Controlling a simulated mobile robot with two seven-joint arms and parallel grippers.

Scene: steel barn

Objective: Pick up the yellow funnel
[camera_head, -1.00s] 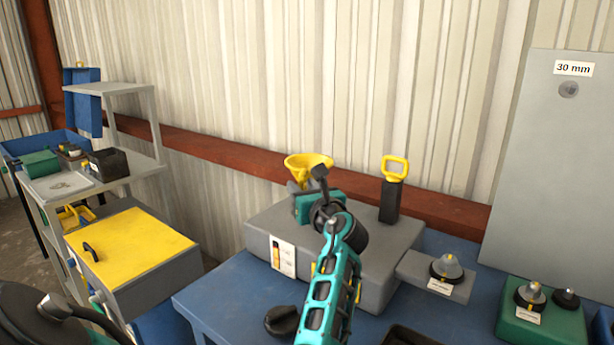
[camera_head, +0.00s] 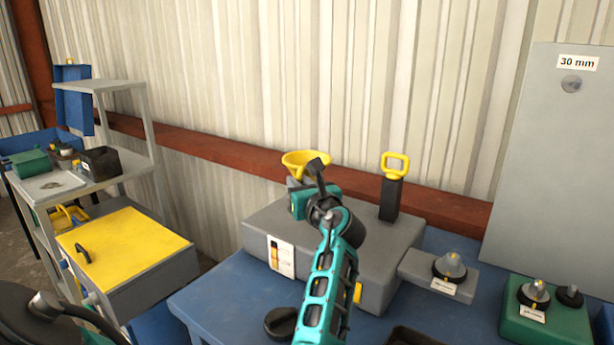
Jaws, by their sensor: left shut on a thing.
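The yellow funnel (camera_head: 304,159) is upright with its wide mouth up, above the back left part of a grey box (camera_head: 375,245). My left gripper (camera_head: 302,184) is right below the funnel's bowl, at the end of my teal arm. It is shut on the funnel, though its fingers are mostly hidden behind the wrist. The funnel's spout is hidden, and I cannot tell whether it touches the box. My right gripper is not in view.
A black block with a yellow loop handle (camera_head: 394,185) stands on the box, right of the funnel. Grey (camera_head: 440,270) and green (camera_head: 545,322) blocks with knobs sit on the blue table (camera_head: 220,295). A grey panel (camera_head: 555,170) stands at right. A shelf (camera_head: 110,175) is at left.

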